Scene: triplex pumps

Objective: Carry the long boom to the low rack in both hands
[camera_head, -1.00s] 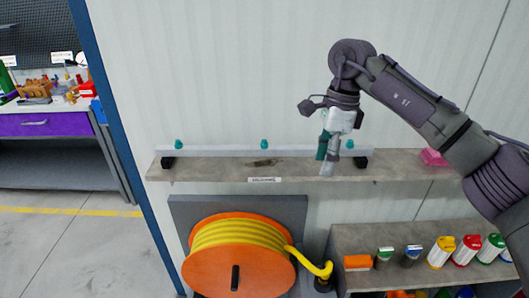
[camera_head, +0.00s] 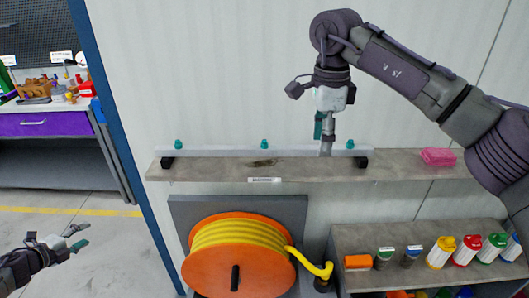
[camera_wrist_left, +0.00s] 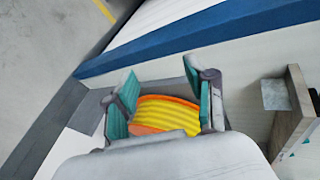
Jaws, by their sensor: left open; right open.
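The long boom (camera_head: 220,151) is a thin pale grey bar with teal knobs along its top. It lies level along the wall shelf (camera_head: 215,172), with a black block under each end. My right gripper (camera_head: 324,143) points down at the boom's right part, its fingers open; whether it touches the boom is unclear. My left gripper (camera_head: 80,238) is open and empty at the lower left, well below and left of the boom. In the left wrist view its teal fingers (camera_wrist_left: 163,100) are spread, with the hose reel beyond. I cannot tell which piece is the low rack.
An orange reel with yellow hose (camera_head: 236,256) stands below the shelf. A lower shelf (camera_head: 370,238) at the right holds several bottles and cans. A pink block (camera_head: 438,157) lies on the wall shelf's right end. A blue post (camera_head: 115,130) rises at the left, beside open floor.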

